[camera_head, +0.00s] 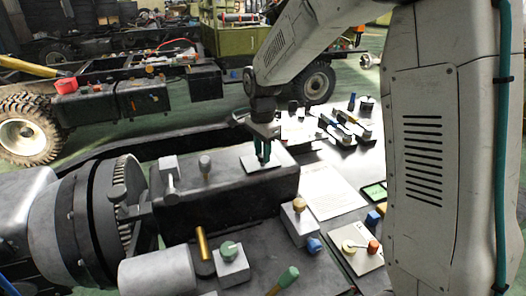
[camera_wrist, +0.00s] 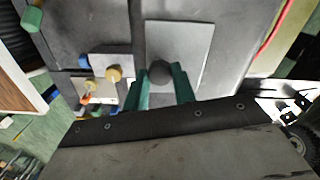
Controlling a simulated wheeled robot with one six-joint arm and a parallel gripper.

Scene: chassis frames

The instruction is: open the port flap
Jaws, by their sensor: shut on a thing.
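The port flap looks to be the flat light-grey plate (camera_head: 279,160) on top of the dark block in the head view. It also shows in the wrist view (camera_wrist: 193,38), lying flat as far as I can tell. A dark round knob (camera_wrist: 160,72) stands at its edge nearest my wrist. My gripper (camera_head: 262,158) is over the plate, pointing down, with its green fingers shut on the knob. In the wrist view my gripper (camera_wrist: 163,85) has one finger on each side of the knob.
The dark block (camera_head: 225,197) carries a grey-topped peg (camera_head: 205,165) and a light T-shaped handle (camera_head: 170,175). A box with a tan knob (camera_head: 299,205) stands in front. A large ribbed drum (camera_head: 85,215) is at left. Papers (camera_head: 333,192) and tools lie at right.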

